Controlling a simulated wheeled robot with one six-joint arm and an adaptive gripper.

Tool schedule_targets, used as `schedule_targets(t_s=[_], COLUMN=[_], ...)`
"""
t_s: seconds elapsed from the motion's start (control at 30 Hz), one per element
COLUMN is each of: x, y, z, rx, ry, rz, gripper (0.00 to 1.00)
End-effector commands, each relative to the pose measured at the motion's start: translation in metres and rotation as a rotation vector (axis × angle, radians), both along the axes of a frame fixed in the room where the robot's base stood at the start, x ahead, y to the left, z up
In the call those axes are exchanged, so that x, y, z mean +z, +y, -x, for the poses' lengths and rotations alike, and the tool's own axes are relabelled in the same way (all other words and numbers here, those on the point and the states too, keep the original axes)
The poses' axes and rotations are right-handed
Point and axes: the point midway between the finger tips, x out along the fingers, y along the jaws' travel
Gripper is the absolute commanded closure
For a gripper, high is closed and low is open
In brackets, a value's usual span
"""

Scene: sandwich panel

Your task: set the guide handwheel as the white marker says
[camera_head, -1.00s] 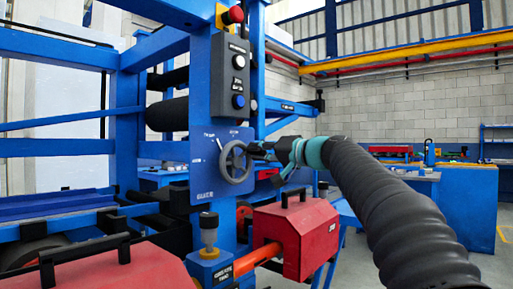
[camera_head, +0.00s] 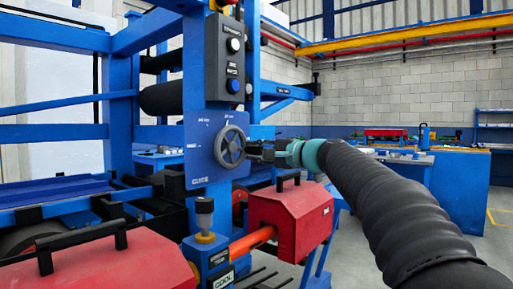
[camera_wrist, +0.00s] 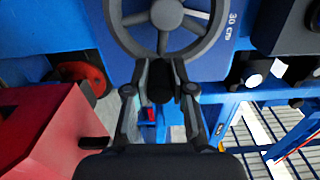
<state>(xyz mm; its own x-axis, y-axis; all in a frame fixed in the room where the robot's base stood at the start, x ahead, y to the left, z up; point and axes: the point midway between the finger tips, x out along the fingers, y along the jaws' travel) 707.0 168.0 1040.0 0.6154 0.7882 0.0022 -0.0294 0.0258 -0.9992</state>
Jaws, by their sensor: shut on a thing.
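The guide handwheel (camera_head: 230,147) is a dark grey spoked wheel on a blue panel (camera_head: 200,165) lettered "GUIDE". The wheel also fills the top of the wrist view (camera_wrist: 122,25). My gripper (camera_head: 258,151) is at the wheel's right side, level with its hub or slightly lower. In the wrist view my gripper (camera_wrist: 160,85) has its two fingers closed around the wheel's black handle knob (camera_wrist: 160,75). White markings show above the wheel and at its upper left, too small to read surely.
A grey button box (camera_head: 226,60) stands above the panel. A red box with a handle (camera_head: 290,218) is below my gripper. A black-capped knob (camera_head: 205,212) sits below the panel on the blue frame. A blue workbench (camera_head: 460,200) stands farther right.

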Motion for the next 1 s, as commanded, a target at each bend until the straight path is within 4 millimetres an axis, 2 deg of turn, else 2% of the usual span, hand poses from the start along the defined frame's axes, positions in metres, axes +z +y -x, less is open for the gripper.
schedule_targets(t_s=[0.67,0.7,0.8,1.0], x=[-0.0047,-0.0046,-0.0045,-0.0038], y=[0.0015,0.0015,0.0012,0.0002], z=[0.0007,0.0007,0.0007,0.0005], rx=[0.003,0.003,0.002,0.0], ry=[0.054,0.053,0.053,0.053], rz=[-0.04,-0.039,-0.039,-0.04], gripper=[1.0,0.74,0.51,0.51])
